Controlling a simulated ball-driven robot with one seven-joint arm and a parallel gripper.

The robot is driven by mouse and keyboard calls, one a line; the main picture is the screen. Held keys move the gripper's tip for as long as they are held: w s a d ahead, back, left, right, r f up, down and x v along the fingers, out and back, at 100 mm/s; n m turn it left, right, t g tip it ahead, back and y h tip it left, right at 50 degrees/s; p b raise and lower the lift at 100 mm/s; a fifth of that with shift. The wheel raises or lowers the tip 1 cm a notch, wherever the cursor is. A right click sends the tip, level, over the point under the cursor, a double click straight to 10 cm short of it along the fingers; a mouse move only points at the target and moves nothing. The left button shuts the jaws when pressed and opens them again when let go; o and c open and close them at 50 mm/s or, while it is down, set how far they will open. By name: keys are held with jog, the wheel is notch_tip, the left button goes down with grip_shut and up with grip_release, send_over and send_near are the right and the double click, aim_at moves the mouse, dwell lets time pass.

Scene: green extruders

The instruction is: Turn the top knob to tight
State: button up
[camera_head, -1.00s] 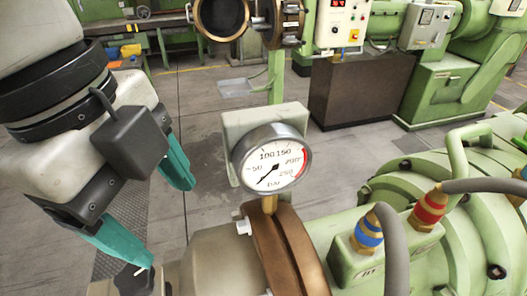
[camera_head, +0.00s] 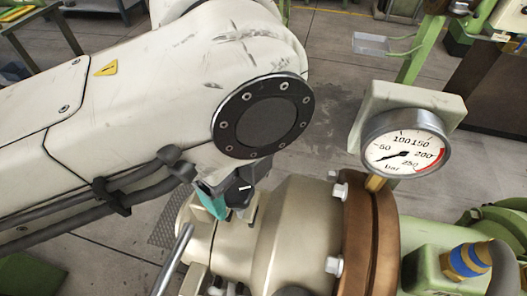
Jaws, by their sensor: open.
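The dark knob (camera_head: 240,192) with a short white mark sits on top of the cream cylindrical housing (camera_head: 290,240), partly hidden behind my arm. My gripper (camera_head: 216,205) is at the knob, mostly hidden by my arm. One teal finger shows just left of the knob; the other finger is hidden. The jaws are open. I cannot tell whether the visible finger touches the knob. My arm reaches in from the left and covers much of the view.
A pressure gauge (camera_head: 405,143) stands right of the knob, above a brown flange (camera_head: 371,235). A blue-banded hose fitting (camera_head: 466,260) is at lower right. A metal rod (camera_head: 174,258) rises at lower left. Open grey floor lies behind.

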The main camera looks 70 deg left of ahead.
jog(key=shift+f, duration=0.2)
jog(key=c, duration=1.1)
